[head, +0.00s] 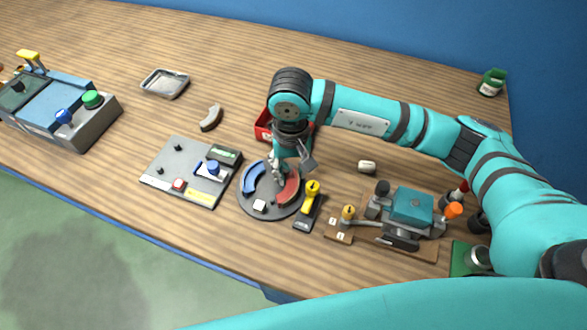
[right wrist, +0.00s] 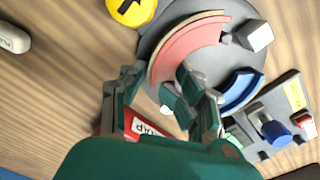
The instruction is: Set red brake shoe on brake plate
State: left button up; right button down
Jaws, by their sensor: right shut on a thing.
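The red brake shoe (head: 289,190) is a curved piece at the right side of the dark round brake plate (head: 279,211). My right gripper (head: 282,168) is shut on the red brake shoe and reaches down over the plate. In the right wrist view the shoe (right wrist: 192,45) runs from between the fingers (right wrist: 158,82) across the plate (right wrist: 222,62). I cannot tell whether the shoe touches the plate. A blue shoe (head: 254,178) lies on the plate's left side; a white block (head: 260,205) is at its front. My left gripper is not in view.
A yellow-knobbed lever (head: 311,192) stands close right of the plate, and a grey board (head: 170,172) is left. A red bin (head: 263,124) is behind my gripper. A loose grey shoe (head: 211,118) and metal tray (head: 165,83) lie farther back. A teal-topped device (head: 411,206) stands right.

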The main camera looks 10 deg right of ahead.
jog(key=shift+a, duration=0.15)
jog(key=shift+c, duration=1.4)
grip_release()
jog(key=shift+r, duration=0.2)
jog(key=shift+r+p, duration=1.05)
jog(key=shift+r, duration=2.3)
jog(key=shift+s, duration=0.1)
